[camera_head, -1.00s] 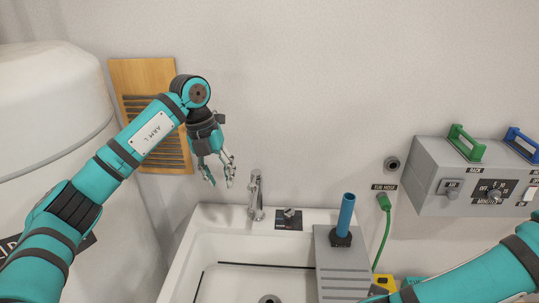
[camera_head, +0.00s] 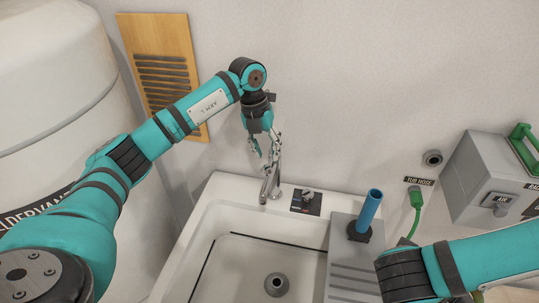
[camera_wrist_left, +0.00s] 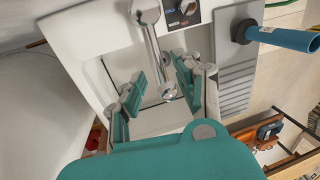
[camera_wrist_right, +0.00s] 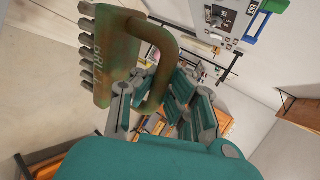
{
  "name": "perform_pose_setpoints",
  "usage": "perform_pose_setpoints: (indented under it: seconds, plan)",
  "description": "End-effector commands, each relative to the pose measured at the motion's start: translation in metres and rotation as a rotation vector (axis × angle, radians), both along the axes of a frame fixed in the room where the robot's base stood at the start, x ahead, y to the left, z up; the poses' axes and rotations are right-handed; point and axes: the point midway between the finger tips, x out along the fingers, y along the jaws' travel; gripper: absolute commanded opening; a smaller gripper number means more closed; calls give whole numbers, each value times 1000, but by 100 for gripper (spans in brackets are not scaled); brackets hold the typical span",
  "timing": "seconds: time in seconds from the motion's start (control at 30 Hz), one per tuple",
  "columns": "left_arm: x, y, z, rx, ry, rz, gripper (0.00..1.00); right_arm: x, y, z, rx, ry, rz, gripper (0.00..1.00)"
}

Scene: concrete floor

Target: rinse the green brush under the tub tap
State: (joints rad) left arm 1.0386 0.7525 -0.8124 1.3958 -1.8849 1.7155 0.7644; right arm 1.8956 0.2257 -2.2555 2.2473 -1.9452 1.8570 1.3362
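The green brush (camera_wrist_right: 112,52) shows in the right wrist view, with brown stains, lettering and a loop handle. My right gripper (camera_wrist_right: 152,105) has its fingers about the handle and holds the brush; it is outside the head view. The chrome tap (camera_head: 271,178) stands at the back of the white tub (camera_head: 225,205), and also shows in the left wrist view (camera_wrist_left: 155,45). My left gripper (camera_head: 264,150) is open and empty just above and behind the tap. In the left wrist view the spout lies between its spread fingers (camera_wrist_left: 160,88).
A control knob (camera_head: 307,197) sits right of the tap. A blue upright handle (camera_head: 369,210) stands on the grey ribbed board (camera_head: 345,245). The green hose (camera_head: 416,200) and grey box (camera_head: 490,175) are at right. A white tank (camera_head: 50,90) stands left.

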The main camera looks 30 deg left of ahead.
Motion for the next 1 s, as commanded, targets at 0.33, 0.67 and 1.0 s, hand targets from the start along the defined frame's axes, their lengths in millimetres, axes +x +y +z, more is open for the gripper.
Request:
perform_pose_setpoints:
  seconds: [0.33, 0.67, 1.0]
  plan:
    - [2, -7, -37, 0, 1, 0, 33, 0, 0, 13, 0, 0, 0, 0]
    - [2, -7, -39, 0, 0, -1, 28, 0, 0, 13, 0, -1, -1, 0]
    - [2, -7, -39, 0, 0, -1, 0, 0, 0, 13, -1, -1, 0, 0]
